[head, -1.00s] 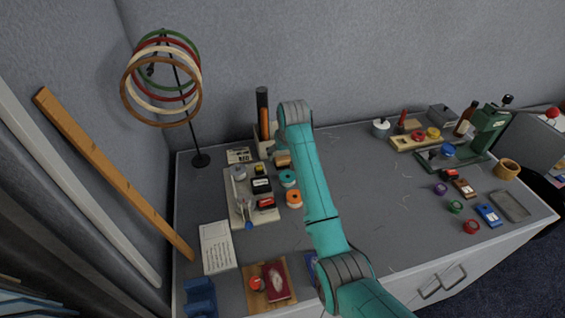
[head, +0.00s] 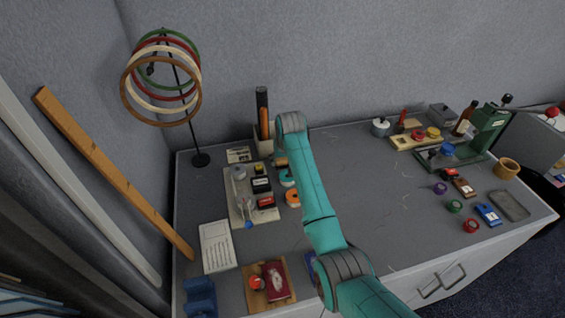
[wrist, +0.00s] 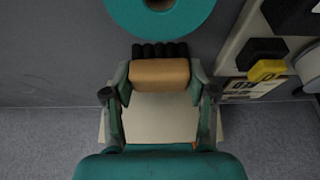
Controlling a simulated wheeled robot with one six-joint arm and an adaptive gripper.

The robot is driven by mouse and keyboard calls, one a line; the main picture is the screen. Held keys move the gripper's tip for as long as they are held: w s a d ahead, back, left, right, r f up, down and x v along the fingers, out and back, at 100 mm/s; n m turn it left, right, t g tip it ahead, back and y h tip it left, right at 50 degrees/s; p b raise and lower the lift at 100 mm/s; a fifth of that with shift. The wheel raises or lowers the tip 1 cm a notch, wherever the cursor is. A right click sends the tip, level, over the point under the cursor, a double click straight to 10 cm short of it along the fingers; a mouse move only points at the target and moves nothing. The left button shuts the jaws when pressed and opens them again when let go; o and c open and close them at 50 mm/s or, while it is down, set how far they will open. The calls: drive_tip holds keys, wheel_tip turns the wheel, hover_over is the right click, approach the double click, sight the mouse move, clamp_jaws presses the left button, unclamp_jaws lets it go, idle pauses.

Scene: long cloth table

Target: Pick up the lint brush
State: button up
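The lint brush, a tan wooden block (wrist: 160,73) with a row of black bristles, shows in the wrist view between the fingertips of my gripper (wrist: 160,82). The fingers are spread, one on each side of the block and very close to its ends; firm contact cannot be made out. In the head view, a small part of the brush's wood (head: 281,161) shows behind the teal tape roll (head: 287,177). My own arm hides the gripper in the head view.
The teal roll (wrist: 160,12) is close to the bristles. A tray of stamps (head: 240,205) lies to the left, with a tall dark orange-faced tool (head: 262,108) in a holder behind. A ring stand (head: 200,160) rises at the back left. The table's middle right is clear.

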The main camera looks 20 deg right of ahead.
wheel_tip(320, 180, up, 10)
idle(0.7)
drive_tip(key=o, duration=0.5)
drive_tip(key=c, duration=0.4)
drive_tip(key=shift+o, duration=0.2)
drive_tip(key=shift+s, duration=0.1)
